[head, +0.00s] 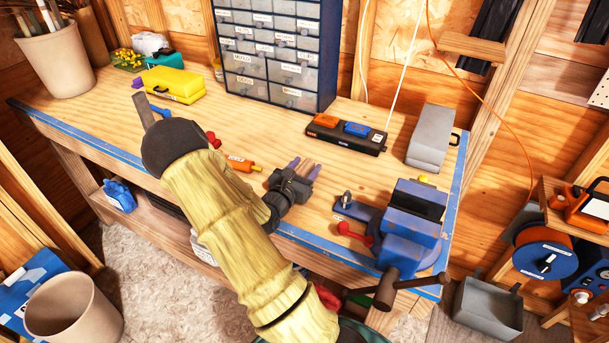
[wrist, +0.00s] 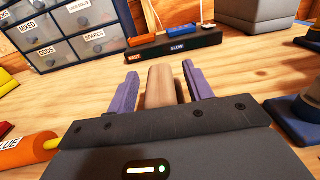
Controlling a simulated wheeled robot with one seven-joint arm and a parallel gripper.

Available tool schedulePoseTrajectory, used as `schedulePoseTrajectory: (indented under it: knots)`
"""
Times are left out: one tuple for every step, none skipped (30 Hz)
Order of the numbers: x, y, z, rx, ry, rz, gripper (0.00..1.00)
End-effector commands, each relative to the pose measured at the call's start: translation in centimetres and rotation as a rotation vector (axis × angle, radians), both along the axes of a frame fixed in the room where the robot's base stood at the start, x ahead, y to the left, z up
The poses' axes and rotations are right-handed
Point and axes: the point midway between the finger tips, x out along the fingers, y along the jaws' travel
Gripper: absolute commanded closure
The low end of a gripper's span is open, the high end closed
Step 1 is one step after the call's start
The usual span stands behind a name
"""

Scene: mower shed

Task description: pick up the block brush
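A tan wooden block, which I take to be the block brush (head: 306,165), lies on the workbench (head: 240,115) near the middle. In the wrist view the block brush (wrist: 161,85) sits between the two purple fingers of my gripper (wrist: 163,70), its near end close to the palm. The fingers are spread, with a narrow gap on each side of the wood. In the head view my gripper (head: 305,164) is low over the bench, one finger on each side of the brush. No bristles are visible, and the brush's underside is hidden.
A black tray with orange and blue blocks (head: 346,134) lies just beyond. A grey box (head: 430,137) stands at the back right, a blue vise (head: 412,222) at the front right. An orange-handled tool (head: 241,163) lies left of my gripper. A drawer cabinet (head: 277,50) stands behind.

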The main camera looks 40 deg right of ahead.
Motion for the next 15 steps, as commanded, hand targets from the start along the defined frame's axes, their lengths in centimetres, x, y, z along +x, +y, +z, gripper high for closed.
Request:
schedulePoseTrajectory:
  knots:
    - [0.0, 0.01, 0.01, 0.0, 0.0, 0.0, 0.59]
    - [0.0, 0.01, 0.01, 0.0, 0.0, 0.0, 0.65]
    - [0.0, 0.01, 0.01, 0.0, 0.0, 0.0, 0.73]
    - [0.0, 0.01, 0.01, 0.0, 0.0, 0.0, 0.79]
    - [0.0, 0.01, 0.01, 0.0, 0.0, 0.0, 0.85]
    - [0.0, 0.01, 0.01, 0.0, 0.0, 0.0, 0.92]
    - [0.0, 0.01, 0.01, 0.0, 0.0, 0.0, 0.98]
    - [0.0, 0.01, 0.03, -0.001, 0.0, 0.0, 0.98]
    - [0.0, 0.01, 0.04, -0.001, 0.0, 0.0, 0.98]
    - [0.0, 0.01, 0.04, -0.001, 0.0, 0.0, 0.98]
    - [0.0, 0.01, 0.04, -0.001, 0.0, 0.0, 0.98]
    - [0.0, 0.01, 0.04, -0.001, 0.0, 0.0, 0.98]
    - [0.01, 0.01, 0.04, -0.001, 0.0, 0.0, 0.98]
    - [0.01, 0.01, 0.06, -0.001, 0.0, 0.0, 0.98]
    - [0.01, 0.01, 0.13, -0.001, -0.001, 0.0, 0.98]
